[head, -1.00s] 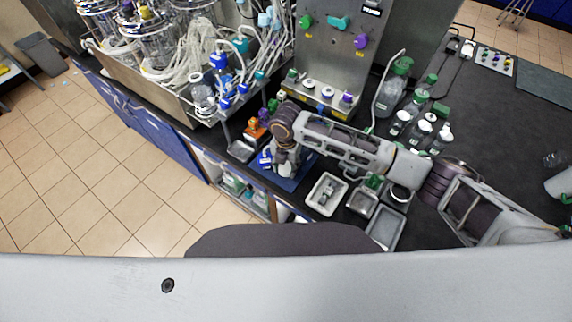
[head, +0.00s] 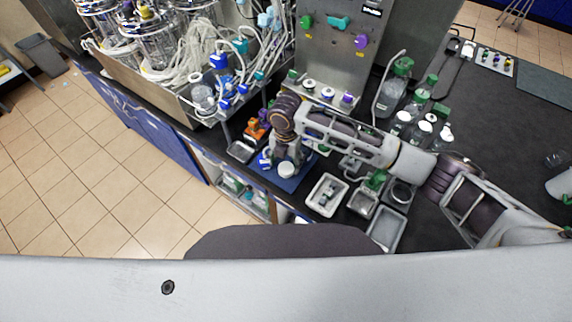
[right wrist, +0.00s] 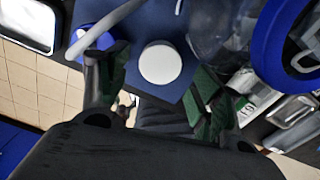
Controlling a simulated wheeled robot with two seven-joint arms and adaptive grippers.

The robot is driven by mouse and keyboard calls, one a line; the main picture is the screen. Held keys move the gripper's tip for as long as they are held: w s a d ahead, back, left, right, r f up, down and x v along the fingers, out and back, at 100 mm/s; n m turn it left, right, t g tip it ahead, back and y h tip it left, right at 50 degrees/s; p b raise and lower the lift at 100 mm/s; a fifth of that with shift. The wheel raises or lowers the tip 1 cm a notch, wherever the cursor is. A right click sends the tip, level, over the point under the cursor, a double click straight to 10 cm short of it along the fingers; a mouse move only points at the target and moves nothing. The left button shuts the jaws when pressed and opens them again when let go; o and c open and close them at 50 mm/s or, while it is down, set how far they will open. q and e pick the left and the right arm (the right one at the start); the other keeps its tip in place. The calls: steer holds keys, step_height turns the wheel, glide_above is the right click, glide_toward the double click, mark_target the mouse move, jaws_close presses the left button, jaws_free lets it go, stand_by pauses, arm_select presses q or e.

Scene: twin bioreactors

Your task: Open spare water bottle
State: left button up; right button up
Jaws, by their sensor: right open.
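My right gripper (head: 287,158) is over the blue mat (head: 299,180) at the front edge of the black bench. In the right wrist view its fingers (right wrist: 154,75) are apart, with nothing between them that I can see held. A round white cap (right wrist: 160,63) shows just past the fingertips, above the blue mat (right wrist: 140,28); it also shows in the head view (head: 286,169) beside the gripper. Whether a bottle stands under this cap is hidden. Several clear bottles with white caps (head: 422,130) stand farther right on the bench. My left gripper is not in view.
Metal trays (head: 326,195) lie right of the mat. An orange item (head: 257,131) and a small tray (head: 240,151) lie left of it. The steel control tower (head: 335,50) and tubing-filled reactors (head: 200,55) stand behind. A blue ring (right wrist: 285,45) is close on the right in the wrist view.

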mark_target(286, 168)
step_height(286, 168, up, 9)
steer(key=shift+f+b, duration=0.15)
steer(key=shift+b, duration=0.3)
stand_by(0.8)
